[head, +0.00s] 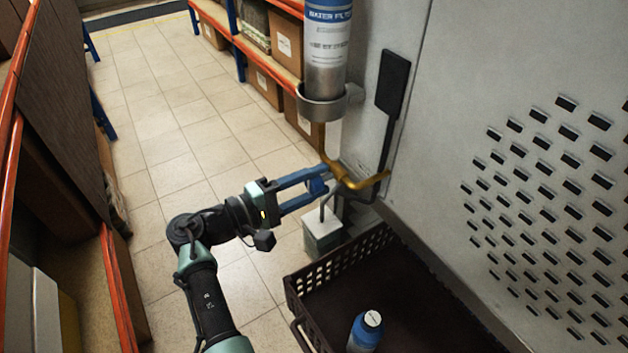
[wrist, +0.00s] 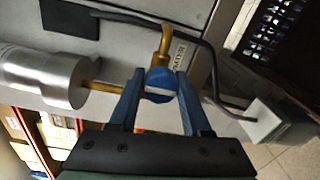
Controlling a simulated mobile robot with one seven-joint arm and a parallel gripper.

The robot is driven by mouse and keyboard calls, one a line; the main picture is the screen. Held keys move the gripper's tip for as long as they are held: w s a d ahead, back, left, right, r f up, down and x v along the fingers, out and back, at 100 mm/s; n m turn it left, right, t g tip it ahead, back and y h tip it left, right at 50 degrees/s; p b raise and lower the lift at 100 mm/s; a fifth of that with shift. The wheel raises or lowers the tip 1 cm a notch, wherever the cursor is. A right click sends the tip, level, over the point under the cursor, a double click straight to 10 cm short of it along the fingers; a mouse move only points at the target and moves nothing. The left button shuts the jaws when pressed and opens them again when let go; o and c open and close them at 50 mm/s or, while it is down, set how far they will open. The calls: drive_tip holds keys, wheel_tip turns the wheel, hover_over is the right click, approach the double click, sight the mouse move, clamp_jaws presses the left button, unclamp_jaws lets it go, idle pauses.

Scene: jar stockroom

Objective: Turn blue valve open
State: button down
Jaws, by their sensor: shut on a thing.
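The blue valve handle (head: 318,186) sits on a brass pipe (head: 360,182) below a water filter cylinder (head: 326,50) on the grey cabinet. In the wrist view the blue valve handle (wrist: 159,86) is between the two blue fingers. My gripper (head: 312,186) reaches in from the left and is shut on the handle. In the wrist view my gripper (wrist: 157,88) has one finger at each side of it. The fingers hide part of the handle in the head view, and I cannot tell how far it is turned.
A dark crate (head: 345,262) holding a blue bottle (head: 366,330) stands below the cabinet. A small grey box (head: 322,232) is beneath the valve. Shelves with cartons (head: 287,45) line the back. The tiled floor (head: 165,130) at left is clear.

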drive_tip(key=shift+c, duration=1.8)
unclamp_jaws()
drive_tip(key=v, duration=1.3)
drive_tip(key=shift+b, duration=0.3)
drive_tip(key=s+a+r+p, duration=0.4)
drive_tip(key=s+a+r, duration=0.1)
drive_tip(key=a+r, duration=0.2)
drive_tip(key=shift+s+a+p, duration=0.3)
drive_tip(key=shift+a+p, duration=0.05)
drive_tip(key=shift+a, duration=0.35)
